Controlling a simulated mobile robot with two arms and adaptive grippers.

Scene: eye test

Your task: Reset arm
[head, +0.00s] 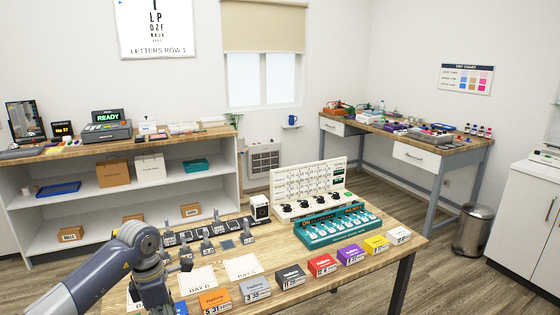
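My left arm (92,286) comes in from the lower left, grey and dark blue. Its rounded joint (140,240) is bent above the front left of the wooden table, and the link past it points down out of the picture. I cannot make out the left gripper's fingers. My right arm and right gripper are not in view.
The front table (383,248) holds a teal switch box (338,228), a cream panel with black knobs (310,190), small dark stands (205,245), white bay cards (242,267) and a row of coloured boxes (322,265). Shelves (110,205) stand behind left, a bin (472,230) right.

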